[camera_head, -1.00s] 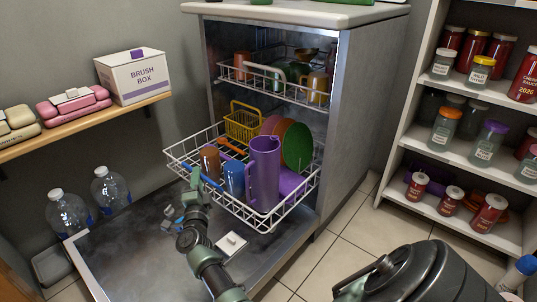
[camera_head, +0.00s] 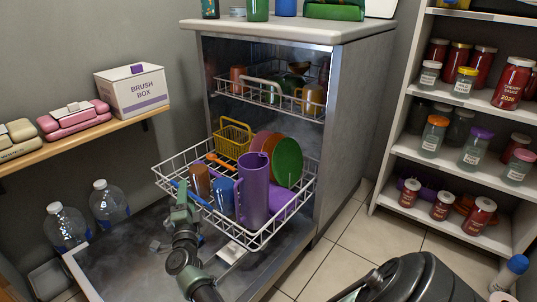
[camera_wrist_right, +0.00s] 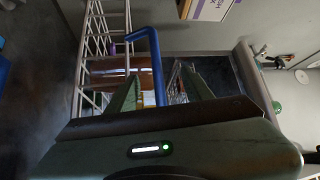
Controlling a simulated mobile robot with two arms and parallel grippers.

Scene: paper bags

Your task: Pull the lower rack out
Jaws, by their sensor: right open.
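The lower rack (camera_head: 288,232) is a white wire basket standing partly out of the dishwasher over its lowered door (camera_head: 130,262). It holds a purple pitcher (camera_head: 254,190), blue and brown cups, plates and a yellow basket (camera_head: 233,138). A blue handle bar is on its front left side; in the right wrist view the bar (camera_wrist_right: 152,52) bends down between my green fingers. My right gripper (camera_head: 182,194) is open around this bar; contact cannot be told. It also fills the right wrist view's lower part (camera_wrist_right: 160,95). My left gripper is not in view.
The upper rack (camera_head: 265,95) sits inside the dishwasher. Water bottles (camera_head: 108,204) stand left of the door.

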